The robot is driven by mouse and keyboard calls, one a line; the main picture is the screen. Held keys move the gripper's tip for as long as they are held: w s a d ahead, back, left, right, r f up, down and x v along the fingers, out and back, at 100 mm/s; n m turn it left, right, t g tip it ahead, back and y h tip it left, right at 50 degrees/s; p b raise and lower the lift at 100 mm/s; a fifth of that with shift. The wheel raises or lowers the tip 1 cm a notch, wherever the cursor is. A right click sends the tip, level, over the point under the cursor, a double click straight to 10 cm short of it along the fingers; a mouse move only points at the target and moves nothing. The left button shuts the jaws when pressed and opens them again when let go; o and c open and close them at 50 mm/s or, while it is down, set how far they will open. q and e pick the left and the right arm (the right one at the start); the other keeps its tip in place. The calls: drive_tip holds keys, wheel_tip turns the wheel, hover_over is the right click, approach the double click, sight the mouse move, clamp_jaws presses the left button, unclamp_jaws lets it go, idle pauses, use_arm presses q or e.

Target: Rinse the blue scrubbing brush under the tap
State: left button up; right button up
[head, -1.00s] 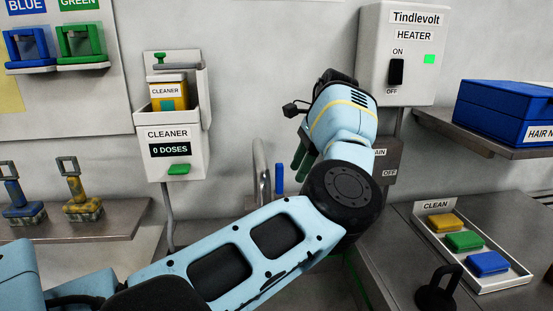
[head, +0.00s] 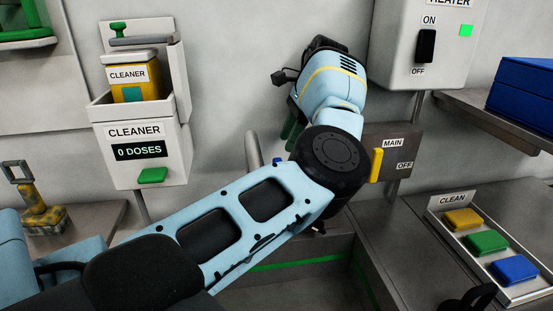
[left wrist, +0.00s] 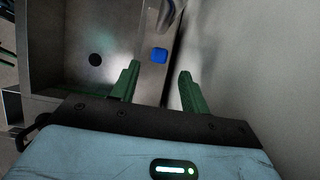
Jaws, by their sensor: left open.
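The blue scrubbing brush is not in the head view now. The grey tap pipe (head: 253,150) rises at the sink by the wall, partly hidden by my left arm. A small upright blue piece (head: 281,162) shows beside it. A blue square top (left wrist: 159,55) appears in the left wrist view, between and slightly beyond my fingertips; it seems to be the same piece. My left gripper (head: 291,131) points down near the tap, with nothing held. Its green fingers (left wrist: 159,72) stand apart in the left wrist view. My right gripper is not in view.
A cleaner dispenser (head: 140,150) reads "0 DOSES". The MAIN switch box (head: 398,160) and heater (head: 400,45) are right. A CLEAN tray (head: 519,288) holds yellow, green and blue blocks.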

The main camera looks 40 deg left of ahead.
use_arm(q)
drive_tip(key=shift+p+x, duration=0.45)
drive_tip(key=shift+x, duration=3.45)
clamp_jaws()
